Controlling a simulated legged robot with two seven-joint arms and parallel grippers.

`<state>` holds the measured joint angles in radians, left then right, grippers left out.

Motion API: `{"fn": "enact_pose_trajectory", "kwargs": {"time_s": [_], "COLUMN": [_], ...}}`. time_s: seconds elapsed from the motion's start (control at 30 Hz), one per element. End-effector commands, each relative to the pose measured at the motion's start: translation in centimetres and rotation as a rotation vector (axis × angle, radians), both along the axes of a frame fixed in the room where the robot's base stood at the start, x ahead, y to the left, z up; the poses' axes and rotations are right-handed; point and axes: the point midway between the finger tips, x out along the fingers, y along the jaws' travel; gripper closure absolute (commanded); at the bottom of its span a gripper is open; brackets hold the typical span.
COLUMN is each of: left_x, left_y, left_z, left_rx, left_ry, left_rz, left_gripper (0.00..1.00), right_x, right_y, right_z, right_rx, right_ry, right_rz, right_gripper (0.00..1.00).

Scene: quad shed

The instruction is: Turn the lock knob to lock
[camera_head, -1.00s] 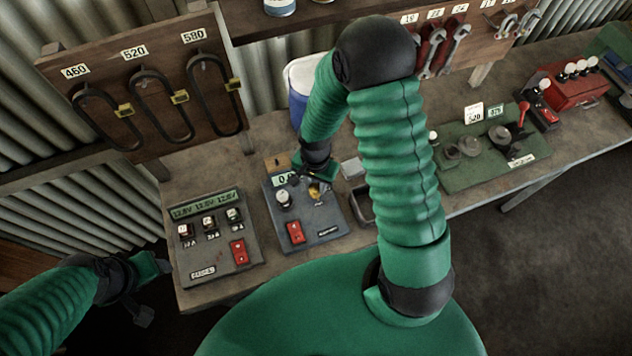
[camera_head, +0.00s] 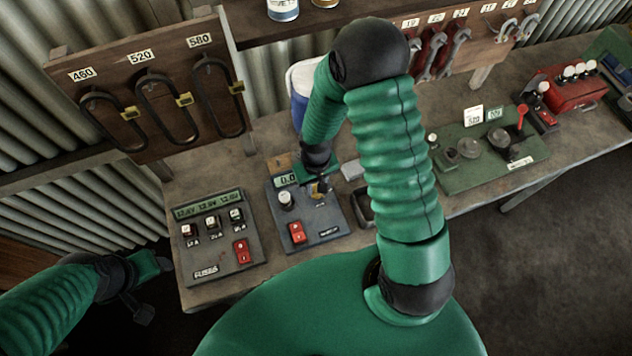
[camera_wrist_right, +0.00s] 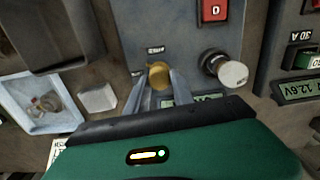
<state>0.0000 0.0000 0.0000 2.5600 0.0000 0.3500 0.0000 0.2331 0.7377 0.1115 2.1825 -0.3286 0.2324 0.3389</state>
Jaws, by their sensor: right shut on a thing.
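The lock knob is a brass-coloured knob (camera_wrist_right: 158,75) on a grey panel box (camera_head: 318,228). In the right wrist view it sits between the two grey fingers of my right gripper (camera_wrist_right: 160,88), which is shut on it. In the head view my right gripper (camera_head: 320,188) is over the upper right part of the box and mostly hides the knob. My left gripper (camera_head: 148,285) hangs at the lower left, away from the bench; its finger gap is unclear.
The box also has a pale round knob (camera_head: 286,198), a red switch (camera_head: 297,232) and a small display (camera_head: 286,180). A second panel (camera_head: 215,262) with several switches stands to its left. A dark tray (camera_wrist_right: 48,40) and a small light block (camera_wrist_right: 98,97) lie close by.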

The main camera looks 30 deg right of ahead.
Motion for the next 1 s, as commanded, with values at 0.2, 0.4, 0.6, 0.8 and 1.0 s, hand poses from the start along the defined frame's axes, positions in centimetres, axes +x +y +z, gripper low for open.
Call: {"fn": "enact_pose_trajectory", "kwargs": {"time_s": [0.2, 0.4, 0.6, 0.8, 1.0], "left_x": [0.0, 0.0, 0.0, 0.0, 0.0], "left_y": [0.0, 0.0, 0.0, 0.0, 0.0], "left_z": [0.6, 1.1, 1.5, 1.8, 1.9], "left_rx": [0.000, 0.000, 0.000, 0.000, 0.000], "left_ry": [0.000, 0.000, 0.000, 0.000, 0.000], "left_rz": [0.000, 0.000, 0.000, 0.000, 0.000], "left_gripper": [0.43, 0.43, 0.43, 0.43, 0.43], "right_x": [-0.5, -0.5, -0.5, -0.5, -0.5], "right_y": [0.0, -0.1, -0.2, -0.2, -0.3], "right_z": [0.0, 0.0, 0.0, 0.0, 0.0], "right_rx": [0.003, 0.003, 0.003, 0.004, 0.003], "right_ry": [0.011, 0.010, 0.011, 0.012, 0.012], "right_rz": [0.206, 0.388, 0.542, 0.652, 0.712], "right_gripper": [1.00, 1.00, 1.00, 1.00, 1.00]}}
